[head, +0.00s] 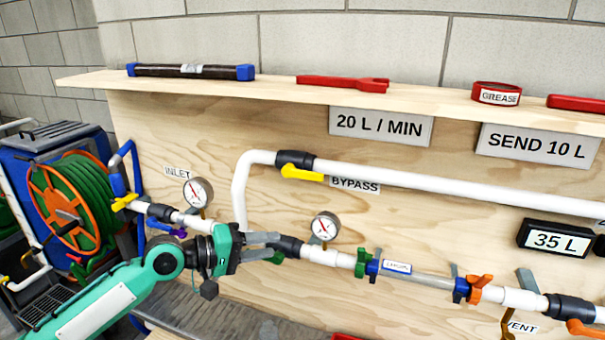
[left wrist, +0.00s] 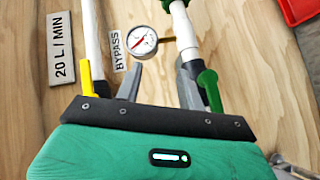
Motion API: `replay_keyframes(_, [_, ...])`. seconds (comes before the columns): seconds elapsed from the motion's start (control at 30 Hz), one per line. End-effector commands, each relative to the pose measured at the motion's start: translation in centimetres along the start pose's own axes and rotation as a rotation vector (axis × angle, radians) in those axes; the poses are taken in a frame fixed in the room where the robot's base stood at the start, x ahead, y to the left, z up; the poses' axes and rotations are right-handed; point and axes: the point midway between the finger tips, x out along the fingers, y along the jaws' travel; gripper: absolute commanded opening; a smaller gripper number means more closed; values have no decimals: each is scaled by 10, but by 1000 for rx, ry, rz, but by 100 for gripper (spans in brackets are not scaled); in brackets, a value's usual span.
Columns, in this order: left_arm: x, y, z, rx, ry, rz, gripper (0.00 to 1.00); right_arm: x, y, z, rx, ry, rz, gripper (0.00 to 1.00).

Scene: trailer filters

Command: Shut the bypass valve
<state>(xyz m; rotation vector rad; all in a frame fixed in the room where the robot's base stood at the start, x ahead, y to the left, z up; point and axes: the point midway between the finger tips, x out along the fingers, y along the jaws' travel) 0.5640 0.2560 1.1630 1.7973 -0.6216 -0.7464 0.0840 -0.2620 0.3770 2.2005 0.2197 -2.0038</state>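The bypass valve (head: 294,159) is a dark body on the upper white pipe, just left of the BYPASS label (head: 354,184). Its yellow handle (head: 302,172) lies roughly along the pipe, pointing right; it also shows at the left of the left wrist view (left wrist: 87,77). My left gripper (head: 274,246) is below the bypass valve, in front of the lower pipe, near a green-handled valve (head: 277,257). In the left wrist view its fingers (left wrist: 158,85) are apart with nothing gripped between them. The green handle (left wrist: 210,88) is beside the right finger there. My right gripper is not in view.
A hose reel (head: 70,205) is at left. The shelf above holds a filter cartridge (head: 190,71) and red wrench (head: 343,83).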

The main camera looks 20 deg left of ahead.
Motion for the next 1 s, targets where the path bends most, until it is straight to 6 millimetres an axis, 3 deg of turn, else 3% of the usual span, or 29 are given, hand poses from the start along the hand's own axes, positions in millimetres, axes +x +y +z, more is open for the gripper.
replay_keyframes(0.1, [-15, 46, -27, -102, 15, 83, 39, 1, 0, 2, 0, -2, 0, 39])
replay_keyframes(0.3, [-35, 96, -52, -243, 22, 179, 39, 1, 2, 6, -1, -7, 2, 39])
replay_keyframes(0.57, [-29, 110, -59, -275, 24, 201, 39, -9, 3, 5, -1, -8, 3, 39])
replay_keyframes(1.0, [42, 126, -62, -272, 22, 201, 39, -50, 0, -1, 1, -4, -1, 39])
